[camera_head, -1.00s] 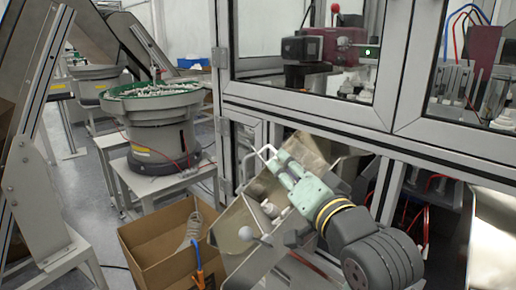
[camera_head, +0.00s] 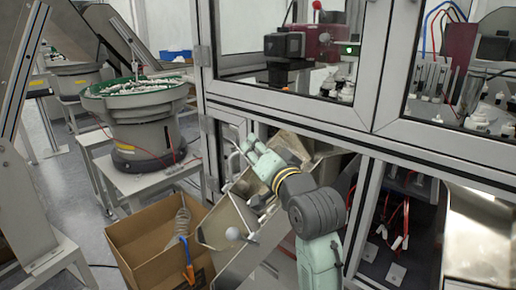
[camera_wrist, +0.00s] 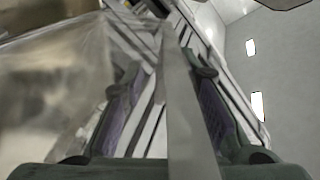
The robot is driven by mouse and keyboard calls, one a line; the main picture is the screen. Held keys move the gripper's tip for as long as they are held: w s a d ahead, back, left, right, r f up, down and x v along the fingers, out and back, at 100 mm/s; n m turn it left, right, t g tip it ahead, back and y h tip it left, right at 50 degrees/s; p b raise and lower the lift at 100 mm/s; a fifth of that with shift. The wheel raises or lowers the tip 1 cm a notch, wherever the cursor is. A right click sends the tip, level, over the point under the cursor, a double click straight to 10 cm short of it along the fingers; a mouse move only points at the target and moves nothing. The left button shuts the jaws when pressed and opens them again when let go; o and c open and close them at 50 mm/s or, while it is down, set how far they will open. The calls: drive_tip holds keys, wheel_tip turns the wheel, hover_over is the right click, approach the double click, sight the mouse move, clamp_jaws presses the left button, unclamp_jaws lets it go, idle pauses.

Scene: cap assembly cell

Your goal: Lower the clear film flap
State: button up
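The clear film flap (camera_wrist: 55,85) appears as a translucent, wrinkled sheet filling the left of the wrist view. In the head view I cannot clearly make out the film; a shiny sloped metal chute (camera_head: 225,222) stands below the machine frame. My gripper (camera_head: 250,148) is at the upper end of that chute, beside a thin pale bent bar (camera_head: 228,154). In the wrist view my gripper (camera_wrist: 168,75) has its two fingers apart, with a grey strip (camera_wrist: 185,115) running between them. I cannot tell whether the fingers touch the strip.
Machine frame posts (camera_head: 365,215) stand close to the right of my arm.

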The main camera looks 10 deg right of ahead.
clamp_jaws()
idle(0.8)
